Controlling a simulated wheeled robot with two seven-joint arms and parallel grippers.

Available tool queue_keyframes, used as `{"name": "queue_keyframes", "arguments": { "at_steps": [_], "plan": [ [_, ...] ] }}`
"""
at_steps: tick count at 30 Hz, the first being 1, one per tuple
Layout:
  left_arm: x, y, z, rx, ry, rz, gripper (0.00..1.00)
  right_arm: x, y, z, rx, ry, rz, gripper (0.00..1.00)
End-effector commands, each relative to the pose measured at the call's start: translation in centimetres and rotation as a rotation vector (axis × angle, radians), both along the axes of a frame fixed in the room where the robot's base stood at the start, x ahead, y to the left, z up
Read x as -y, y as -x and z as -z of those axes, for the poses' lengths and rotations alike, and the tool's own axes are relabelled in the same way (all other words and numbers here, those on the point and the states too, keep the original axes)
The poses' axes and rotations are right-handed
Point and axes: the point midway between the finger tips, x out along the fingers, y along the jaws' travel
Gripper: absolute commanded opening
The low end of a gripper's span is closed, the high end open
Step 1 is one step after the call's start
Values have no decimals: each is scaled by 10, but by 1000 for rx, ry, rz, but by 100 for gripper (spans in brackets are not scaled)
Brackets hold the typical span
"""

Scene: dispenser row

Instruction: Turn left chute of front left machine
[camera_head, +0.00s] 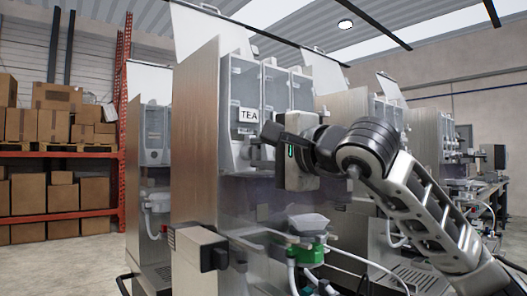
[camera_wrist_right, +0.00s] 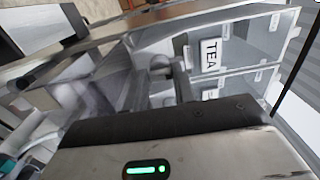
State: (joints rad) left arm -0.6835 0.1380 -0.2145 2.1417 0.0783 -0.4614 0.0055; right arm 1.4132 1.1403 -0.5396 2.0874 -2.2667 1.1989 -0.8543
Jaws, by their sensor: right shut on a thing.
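My right gripper (camera_head: 268,132) reaches in from the right, in front of that canister's lower part. It is shut on a small grey part below the TEA canister, seemingly the left chute (camera_wrist_right: 160,70). The gripper's fingers (camera_wrist_right: 181,82) and body hide much of the chute, so its angle is unclear. My left gripper is not in view.
A green-based mixing cup (camera_head: 300,248) with white hoses is below my right gripper. More machines stand behind and to the right. Shelves with cardboard boxes (camera_head: 60,125) are at the far left.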

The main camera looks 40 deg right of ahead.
Motion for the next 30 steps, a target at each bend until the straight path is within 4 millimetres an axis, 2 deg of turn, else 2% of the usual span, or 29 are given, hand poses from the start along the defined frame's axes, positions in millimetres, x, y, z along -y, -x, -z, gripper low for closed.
{"name": "queue_keyframes", "arguments": {
  "at_steps": [12,13,15,30],
  "plan": [
    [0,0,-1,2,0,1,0,0,0,0,-1,6,-1,4],
    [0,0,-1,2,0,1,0,0,0,0,-1,5,-1,35],
    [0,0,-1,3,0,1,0,0,0,0,-1,5,-1,49],
    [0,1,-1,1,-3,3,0,-1,0,2,-5,-1,-1,49]
  ]
}}
